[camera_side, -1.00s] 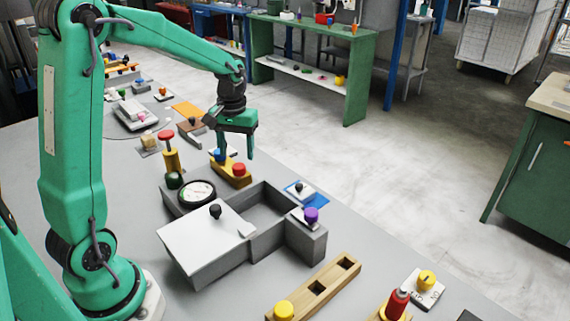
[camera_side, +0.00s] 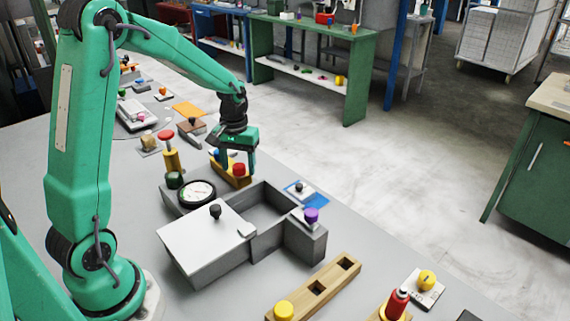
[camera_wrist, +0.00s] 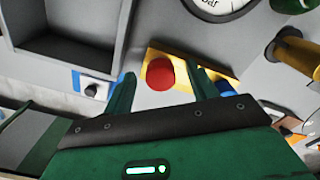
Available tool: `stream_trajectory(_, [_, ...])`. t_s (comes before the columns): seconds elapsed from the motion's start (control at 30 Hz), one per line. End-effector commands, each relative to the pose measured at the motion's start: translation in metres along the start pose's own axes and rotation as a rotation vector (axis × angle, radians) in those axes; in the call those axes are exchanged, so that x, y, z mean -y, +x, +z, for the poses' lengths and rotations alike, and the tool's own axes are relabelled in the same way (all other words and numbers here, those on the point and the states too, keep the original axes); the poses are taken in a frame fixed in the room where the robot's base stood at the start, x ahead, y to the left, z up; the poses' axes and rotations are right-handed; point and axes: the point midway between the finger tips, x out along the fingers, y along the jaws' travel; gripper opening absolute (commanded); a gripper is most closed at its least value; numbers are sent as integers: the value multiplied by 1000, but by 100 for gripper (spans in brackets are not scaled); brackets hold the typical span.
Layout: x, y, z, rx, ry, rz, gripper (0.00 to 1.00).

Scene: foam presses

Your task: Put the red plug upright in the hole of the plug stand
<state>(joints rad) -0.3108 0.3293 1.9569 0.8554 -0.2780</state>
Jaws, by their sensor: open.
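A red round-topped piece (camera_side: 239,169) sits in a yellow block (camera_side: 243,182) beside a blue-topped one. In the wrist view the red top (camera_wrist: 160,74) lies between my open fingertips, with the yellow block (camera_wrist: 188,66) around it. My gripper (camera_side: 237,160) hangs over this block, and whether it touches the red piece cannot be told. A wooden bar (camera_side: 310,292) in the foreground has square holes and a yellow knob at its near end. A taller red cylinder (camera_side: 397,304) with a dark top stands to its right. Which piece is the task's plug is unclear.
A grey open box (camera_side: 267,211) with a light lid panel (camera_side: 205,240) stands in front of the yellow block. A round gauge (camera_side: 193,193) is close by on the left. A red-topped yellow post (camera_side: 171,160) stands further left. A purple knob (camera_side: 311,215) is at right.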

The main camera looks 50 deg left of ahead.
Motion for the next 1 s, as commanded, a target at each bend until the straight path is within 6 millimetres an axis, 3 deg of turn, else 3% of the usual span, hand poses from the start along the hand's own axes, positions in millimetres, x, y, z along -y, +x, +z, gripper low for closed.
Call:
stream_trajectory(0.07, [0, 0, 0, 0, 0, 0, 56])
stream_trajectory(0.3, [0, 0, 0, 0, 0, 0, 9])
stream_trajectory(0.73, [0, -5, -1, -2, 0, 1, 9])
stream_trajectory(1.0, [0, -34, -1, -5, 0, 1, 9])
